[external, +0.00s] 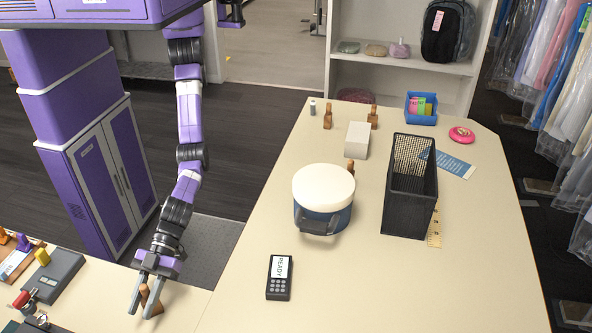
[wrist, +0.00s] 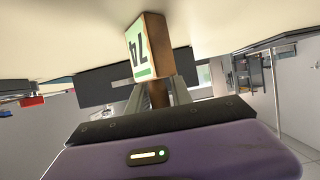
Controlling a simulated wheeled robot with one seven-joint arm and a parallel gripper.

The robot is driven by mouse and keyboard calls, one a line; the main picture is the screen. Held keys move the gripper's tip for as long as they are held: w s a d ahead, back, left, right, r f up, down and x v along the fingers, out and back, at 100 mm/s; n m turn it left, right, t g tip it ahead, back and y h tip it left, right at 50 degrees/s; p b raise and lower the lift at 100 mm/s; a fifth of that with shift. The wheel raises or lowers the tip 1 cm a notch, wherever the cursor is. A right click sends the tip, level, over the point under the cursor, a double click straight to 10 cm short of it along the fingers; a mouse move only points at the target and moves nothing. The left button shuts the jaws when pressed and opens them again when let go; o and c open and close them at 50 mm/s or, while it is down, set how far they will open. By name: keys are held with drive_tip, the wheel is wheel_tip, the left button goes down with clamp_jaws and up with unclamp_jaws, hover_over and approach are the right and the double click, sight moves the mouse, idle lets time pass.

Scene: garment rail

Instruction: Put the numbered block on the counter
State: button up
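The numbered block is brown wood with a pale green label reading 74. It shows in the external view (external: 158,308) at the counter's near left part, partly covered by my gripper. In the wrist view the block (wrist: 158,48) appears with its label upside down and its narrow brown stem towards me. My gripper (external: 146,303) points down, its two grey fingers on either side of the stem; the wrist view shows my gripper (wrist: 156,92) the same way. I cannot tell whether the fingers press on the stem or whether the block touches the counter (external: 240,310).
A black keypad reading READY (external: 279,278) and a white-lidded blue pot (external: 323,198) stand to the right. A grey device (external: 54,273) lies left. Counter between gripper and keypad is clear.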

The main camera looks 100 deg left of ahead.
drive_tip(key=shift+o, duration=0.9)
drive_tip(key=shift+r, duration=0.15)
drive_tip(key=shift+a+r, duration=0.1)
drive_tip(key=shift+a, duration=0.05)
drive_tip(key=v, duration=1.1)
drive_tip(key=shift+a, duration=0.35)
drive_tip(key=shift+r, duration=0.1)
